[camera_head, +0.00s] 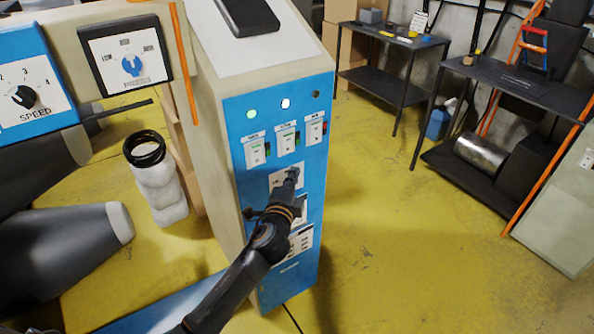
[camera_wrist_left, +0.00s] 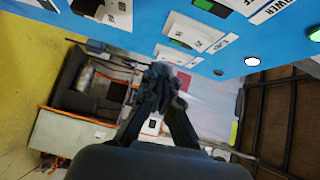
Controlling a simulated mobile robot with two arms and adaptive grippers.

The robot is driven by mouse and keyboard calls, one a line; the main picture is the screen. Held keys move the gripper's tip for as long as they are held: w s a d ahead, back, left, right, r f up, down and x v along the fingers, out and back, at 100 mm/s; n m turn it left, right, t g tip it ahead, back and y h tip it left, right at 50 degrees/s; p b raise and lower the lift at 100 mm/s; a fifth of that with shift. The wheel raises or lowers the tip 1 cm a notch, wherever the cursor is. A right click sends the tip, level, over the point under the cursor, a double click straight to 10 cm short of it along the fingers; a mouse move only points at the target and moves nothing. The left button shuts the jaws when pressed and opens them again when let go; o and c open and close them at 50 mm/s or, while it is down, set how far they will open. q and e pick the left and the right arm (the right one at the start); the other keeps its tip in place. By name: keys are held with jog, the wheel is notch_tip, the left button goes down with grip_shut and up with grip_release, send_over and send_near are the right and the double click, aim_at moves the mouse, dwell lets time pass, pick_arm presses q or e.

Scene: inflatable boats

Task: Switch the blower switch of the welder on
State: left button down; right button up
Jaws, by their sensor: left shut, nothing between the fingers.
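The welder's blue control panel (camera_head: 240,180) faces me in the head view. Three switches sit in a row near its top: left (camera_head: 256,150), middle (camera_head: 288,140) and right (camera_head: 316,130). Green shows beside the left and middle switches, red beside the right one. Their labels are too small to read in the head view; one reads POWER in the wrist view. My left gripper (camera_head: 292,175) is shut and empty, in front of the panel below the switches. In the wrist view its fingers (camera_wrist_left: 163,88) look shut, close to the panel (camera_wrist_left: 150,25). My right gripper is out of view.
Above the switches are a lit green lamp (camera_head: 252,114), a lit white lamp (camera_head: 285,104) and a dark lamp (camera_head: 315,94). Speed (camera_head: 25,96) and press (camera_head: 131,65) dials are at left. Dark tables (camera_head: 385,88) stand behind. The yellow floor (camera_head: 400,250) at right is clear.

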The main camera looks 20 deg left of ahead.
pick_arm(q)
jog(key=s+b, duration=0.1)
jog(key=s, duration=0.5)
jog(key=shift+s+d+f, duration=0.3)
jog(key=shift+s+d, duration=0.1)
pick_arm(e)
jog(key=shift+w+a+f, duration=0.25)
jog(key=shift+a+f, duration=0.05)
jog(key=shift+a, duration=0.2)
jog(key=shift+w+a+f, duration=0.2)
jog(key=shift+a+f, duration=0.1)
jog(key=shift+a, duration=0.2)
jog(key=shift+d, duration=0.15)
